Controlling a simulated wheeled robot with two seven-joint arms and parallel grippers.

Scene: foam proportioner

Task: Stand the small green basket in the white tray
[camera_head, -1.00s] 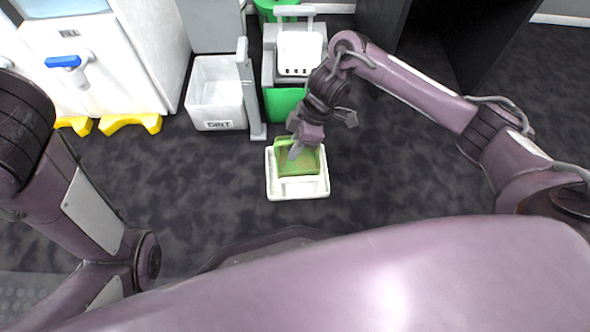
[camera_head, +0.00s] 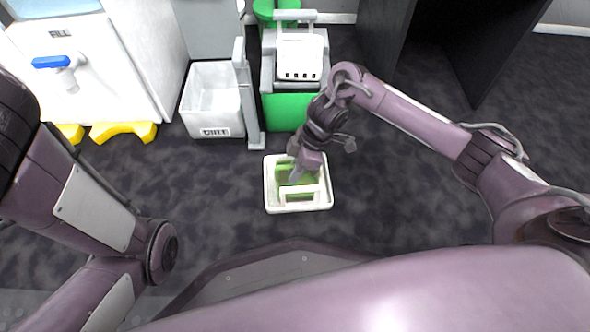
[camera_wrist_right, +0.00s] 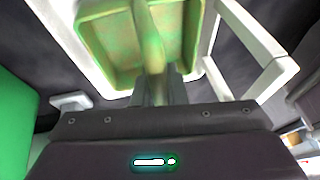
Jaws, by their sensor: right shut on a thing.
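The white tray (camera_head: 272,200) lies on the dark carpet in front of me, with a white raised handle-like bar at its near side. The small green basket (camera_head: 284,179) is inside the tray's outline, partly hidden by my right gripper (camera_head: 296,176). In the right wrist view the basket (camera_wrist_right: 120,62) shows large, with the white tray (camera_wrist_right: 78,38) around or behind it. My right gripper (camera_wrist_right: 160,82) is shut on the basket. I cannot tell whether the basket touches the tray floor. My left arm shows at the left, but its gripper is out of view.
A white bin (camera_head: 214,100) and a grey post (camera_head: 247,95) stand behind the tray. A green and grey unit (camera_head: 284,112) is just behind it. A white dispenser with a blue tap (camera_head: 52,62) and yellow feet (camera_head: 122,131) stands at left. Carpet to the tray's right is clear.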

